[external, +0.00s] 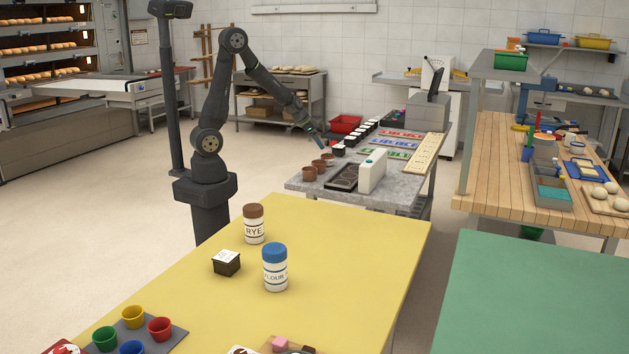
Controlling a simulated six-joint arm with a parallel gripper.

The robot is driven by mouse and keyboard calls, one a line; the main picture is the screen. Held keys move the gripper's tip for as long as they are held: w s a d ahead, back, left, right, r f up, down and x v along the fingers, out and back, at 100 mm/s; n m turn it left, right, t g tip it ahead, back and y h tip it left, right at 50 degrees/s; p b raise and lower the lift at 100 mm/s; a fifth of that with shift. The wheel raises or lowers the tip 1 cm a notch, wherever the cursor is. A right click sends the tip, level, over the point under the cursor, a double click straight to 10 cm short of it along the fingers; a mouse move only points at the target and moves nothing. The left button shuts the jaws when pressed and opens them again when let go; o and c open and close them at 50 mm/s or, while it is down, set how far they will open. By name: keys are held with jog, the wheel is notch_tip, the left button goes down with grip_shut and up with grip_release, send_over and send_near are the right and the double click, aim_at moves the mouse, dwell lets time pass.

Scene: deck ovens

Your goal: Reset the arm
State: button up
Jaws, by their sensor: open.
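My dark arm rises from its pedestal at the left of centre and reaches right and down over the grey table (410,197). My gripper (326,144) is small in this view, over the left part of that table, near several brown cups (310,173) and a small dark pot with a white top (338,150). It is open. I see nothing held in it, but its fingertips are too small to make out clearly. I cannot tell its exact height above the table.
The grey table also bears a dark tray (342,178), a white box (373,170), a red bin (345,124) and coloured boards (401,134). The yellow table (340,225) in front holds two jars (253,224), a small dark box (226,263) and coloured cups (132,316).

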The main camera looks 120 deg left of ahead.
aim_at(327, 155)
jog(key=x, duration=0.9)
jog(key=shift+f, duration=0.2)
jog(key=shift+r, duration=0.1)
